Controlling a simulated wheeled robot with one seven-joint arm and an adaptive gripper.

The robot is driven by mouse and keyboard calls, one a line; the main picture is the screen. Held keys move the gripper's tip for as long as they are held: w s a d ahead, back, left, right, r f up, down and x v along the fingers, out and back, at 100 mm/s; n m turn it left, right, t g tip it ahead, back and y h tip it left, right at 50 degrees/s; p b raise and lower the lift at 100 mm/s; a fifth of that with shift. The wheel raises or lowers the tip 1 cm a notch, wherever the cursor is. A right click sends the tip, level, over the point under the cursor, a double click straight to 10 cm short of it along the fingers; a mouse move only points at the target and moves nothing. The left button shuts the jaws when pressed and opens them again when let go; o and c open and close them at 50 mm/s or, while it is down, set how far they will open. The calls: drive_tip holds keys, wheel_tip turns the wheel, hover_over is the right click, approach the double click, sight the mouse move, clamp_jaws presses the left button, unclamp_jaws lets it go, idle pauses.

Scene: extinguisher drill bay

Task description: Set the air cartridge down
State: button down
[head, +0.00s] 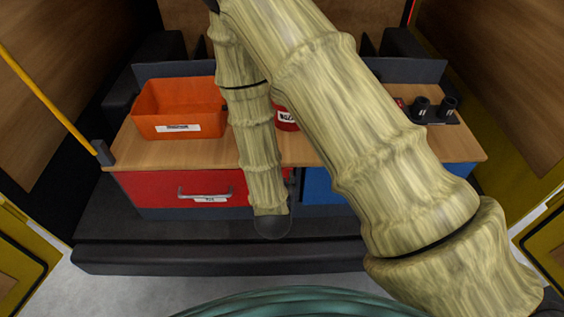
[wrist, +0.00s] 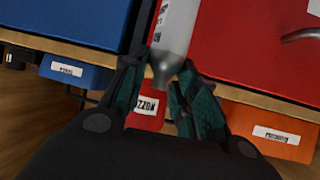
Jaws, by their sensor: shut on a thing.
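The air cartridge (wrist: 178,38) is a pale grey cylinder with a darker tapered end and part of a white label. In the wrist view it runs out of the top of the picture, so its far end is hidden. My gripper (wrist: 171,82) has its dark green fingers closed on the tapered end. The cartridge appears in front of the cabinet fronts, and I see no surface touching it. In the head view neither the cartridge nor my fingers can be made out; my arm covers the middle of the bench.
The wooden bench top (head: 322,152) carries an orange bin (head: 165,112) at left, a red labelled container (head: 287,119) partly behind my arm, and a dark holder with black cups (head: 432,112) at right. Below are a red drawer (head: 150,190) and a blue front (head: 325,187). Bare wood shows around the bin.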

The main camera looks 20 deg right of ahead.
wheel_tip(320, 180, down, 10)
drive_tip(key=s+n+t+y, duration=0.1)
drive_tip(key=s+n+y, duration=0.1)
drive_tip(key=n+y, duration=0.3)
drive_tip(key=shift+s+a, duration=0.2)
drive_tip(key=shift+s, duration=0.05)
drive_tip(key=shift+s+f, duration=0.2)
drive_tip(key=shift+s, duration=0.1)
drive_tip(key=shift+w+r, duration=0.25)
drive_tip(key=shift+r, duration=0.05)
